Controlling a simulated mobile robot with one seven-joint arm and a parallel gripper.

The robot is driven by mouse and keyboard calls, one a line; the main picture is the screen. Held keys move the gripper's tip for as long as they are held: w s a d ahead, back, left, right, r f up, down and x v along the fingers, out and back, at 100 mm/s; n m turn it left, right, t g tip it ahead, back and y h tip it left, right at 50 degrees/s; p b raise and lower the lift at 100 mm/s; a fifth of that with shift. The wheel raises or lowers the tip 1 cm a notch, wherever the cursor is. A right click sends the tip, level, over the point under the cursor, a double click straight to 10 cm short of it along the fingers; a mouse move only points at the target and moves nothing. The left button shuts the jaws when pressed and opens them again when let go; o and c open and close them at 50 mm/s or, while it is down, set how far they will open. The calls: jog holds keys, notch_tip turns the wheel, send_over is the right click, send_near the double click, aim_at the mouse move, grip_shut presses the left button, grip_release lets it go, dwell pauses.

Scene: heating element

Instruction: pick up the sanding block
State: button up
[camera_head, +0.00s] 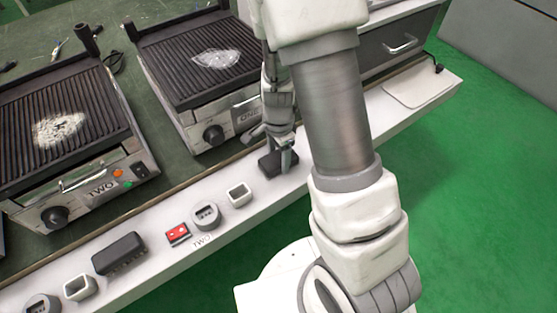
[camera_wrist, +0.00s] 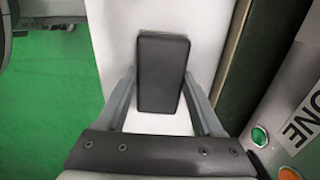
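A dark block (camera_head: 272,163), which looks like the sanding block, lies on the white ledge below my gripper (camera_head: 282,150). In the wrist view the block (camera_wrist: 162,72) shows as a dark rectangle between the two fingers of my gripper (camera_wrist: 160,88). The fingers are apart, one along each side of the block. A gap shows at the left finger; the right finger looks very close to the block's edge, and I cannot tell if it touches. A similar dark block (camera_head: 120,253) lies farther left on the ledge.
The white ledge (camera_head: 335,150) also holds a red switch (camera_head: 178,234), round grey pieces (camera_head: 206,215) and square white pieces (camera_head: 239,193). Two ribbed grills, one (camera_head: 60,125) at left and one (camera_head: 195,60) at centre, stand behind it. Green floor lies in front.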

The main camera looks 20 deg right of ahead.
jog(key=c, duration=0.8)
jog(key=shift+c, duration=0.2)
jog(key=shift+r, duration=0.1)
jog(key=shift+r, duration=0.2)
jog(key=r+p, duration=0.2)
jog(key=r, duration=0.1)
jog(key=r+p, duration=0.1)
jog(key=shift+s+d+r, duration=0.15)
jog(key=shift+d+r, duration=0.05)
jog(key=shift+d, duration=0.15)
jog(key=s+d+r+p, duration=0.2)
jog(key=s+d+r, duration=0.3)
jog(key=d, duration=0.4)
jog(key=shift+d+r+p, duration=0.3)
jog(key=shift+d+r, duration=0.05)
jog(key=shift+r, duration=0.15)
